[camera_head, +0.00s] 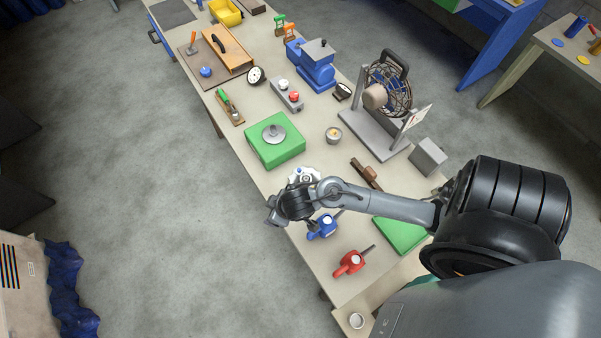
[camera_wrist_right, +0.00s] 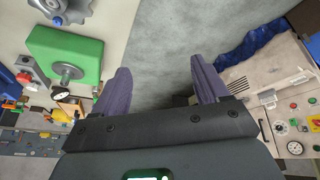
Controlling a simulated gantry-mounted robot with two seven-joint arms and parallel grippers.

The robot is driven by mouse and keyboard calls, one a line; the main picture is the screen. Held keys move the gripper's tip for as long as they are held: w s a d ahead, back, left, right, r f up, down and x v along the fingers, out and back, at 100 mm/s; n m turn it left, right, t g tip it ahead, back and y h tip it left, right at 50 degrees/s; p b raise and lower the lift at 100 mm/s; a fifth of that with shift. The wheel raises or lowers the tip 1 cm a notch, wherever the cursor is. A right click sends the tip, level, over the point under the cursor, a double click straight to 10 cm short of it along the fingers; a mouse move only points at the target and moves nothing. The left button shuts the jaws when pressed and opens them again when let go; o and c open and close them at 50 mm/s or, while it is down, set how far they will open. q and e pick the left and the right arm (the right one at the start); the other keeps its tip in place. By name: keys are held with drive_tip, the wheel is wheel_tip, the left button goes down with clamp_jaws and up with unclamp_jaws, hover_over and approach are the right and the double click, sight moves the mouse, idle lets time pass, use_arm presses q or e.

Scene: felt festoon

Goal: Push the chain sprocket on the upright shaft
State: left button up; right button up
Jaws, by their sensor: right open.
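The chain sprocket is a light grey toothed wheel (camera_head: 303,172) lying on the bench beside my right wrist, partly hidden by the arm. It is cut off at the top left of the right wrist view (camera_wrist_right: 72,8). The upright shaft (camera_head: 272,130) stands with a grey round flange on a green block (camera_head: 283,153), which also shows in the right wrist view (camera_wrist_right: 86,58). My right gripper (camera_wrist_right: 161,78) is open, with nothing between its dark fingers. It is near the bench's front edge, apart from sprocket and shaft. My left gripper is not in view.
Blue (camera_head: 322,228) and red (camera_head: 350,262) handled tools lie on the near bench. A caged fan (camera_head: 390,88) stands behind, a small cup (camera_head: 333,134) right of the green block. Open floor (camera_head: 170,200) lies left of the bench.

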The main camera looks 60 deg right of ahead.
drive_tip(key=w+d+f+b, duration=0.1)
drive_tip(key=w+d+f, duration=0.2)
drive_tip(key=d+f, duration=0.2)
drive_tip(key=m+g+b, duration=0.2)
drive_tip(key=m+g, duration=0.3)
drive_tip(key=m, duration=0.2)
hover_over(306, 178)
wheel_tip(306, 178, down, 3)
drive_tip(key=f+b, duration=0.1)
drive_tip(key=f, duration=0.2)
drive_tip(key=shift+s+f+b, duration=0.2)
drive_tip(key=shift+s+b, duration=0.15)
drive_tip(key=shift+w+a+f+b, duration=0.15)
drive_tip(key=shift+f+b, duration=0.1)
drive_tip(key=shift+f, duration=1.1)
drive_tip(key=shift+w+f+b, duration=0.15)
drive_tip(key=shift+f+b, duration=0.1)
drive_tip(key=shift+f, duration=1.7)
clamp_jaws()
